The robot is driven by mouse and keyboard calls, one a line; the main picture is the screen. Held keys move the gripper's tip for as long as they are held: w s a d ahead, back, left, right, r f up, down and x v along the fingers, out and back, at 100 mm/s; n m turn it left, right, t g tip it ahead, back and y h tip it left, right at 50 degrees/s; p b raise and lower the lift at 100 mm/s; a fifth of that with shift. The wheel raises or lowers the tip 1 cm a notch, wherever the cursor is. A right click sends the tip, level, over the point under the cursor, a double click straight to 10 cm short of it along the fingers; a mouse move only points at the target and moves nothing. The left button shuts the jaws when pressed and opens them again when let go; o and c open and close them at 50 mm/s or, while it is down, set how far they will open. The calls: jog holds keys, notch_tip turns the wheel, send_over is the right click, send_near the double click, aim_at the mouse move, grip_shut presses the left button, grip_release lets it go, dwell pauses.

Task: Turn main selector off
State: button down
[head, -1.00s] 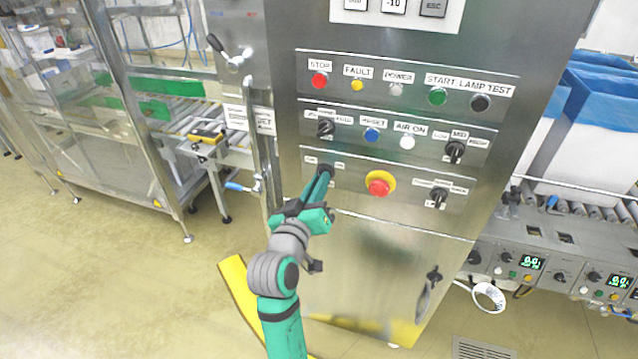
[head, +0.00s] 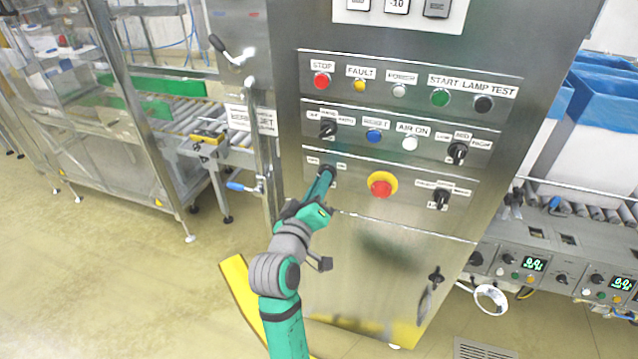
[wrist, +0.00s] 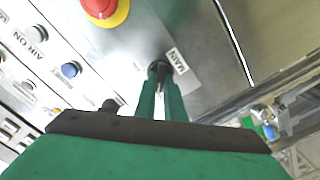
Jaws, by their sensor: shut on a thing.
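The main selector (wrist: 158,67) is a small black knob at the left of the lowest row on the steel control panel (head: 400,230). A white label reading MAIN sits beside it in the wrist view. In the head view my fingers mostly cover the knob. My green gripper (head: 325,178) reaches up to it from below, and its two fingers, also seen in the wrist view (wrist: 161,88), are shut on the knob's sides. I cannot read the knob's exact angle.
A red and yellow emergency stop (head: 381,187) is just right of my gripper. Another black selector (head: 328,129) sits above it, and one more (head: 440,199) farther right. A blue-handled valve (head: 243,187) is to the left.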

jog(key=shift+f, duration=0.1)
jog(key=c, duration=1.8)
grip_release()
jog(key=shift+s, duration=0.1)
jog(key=shift+c, duration=0.2)
jog(key=shift+s, duration=0.1)
jog(key=v, duration=1)
jog(key=shift+s+a, duration=0.15)
jog(key=shift+s, duration=0.1)
jog(key=shift+s, duration=0.1)
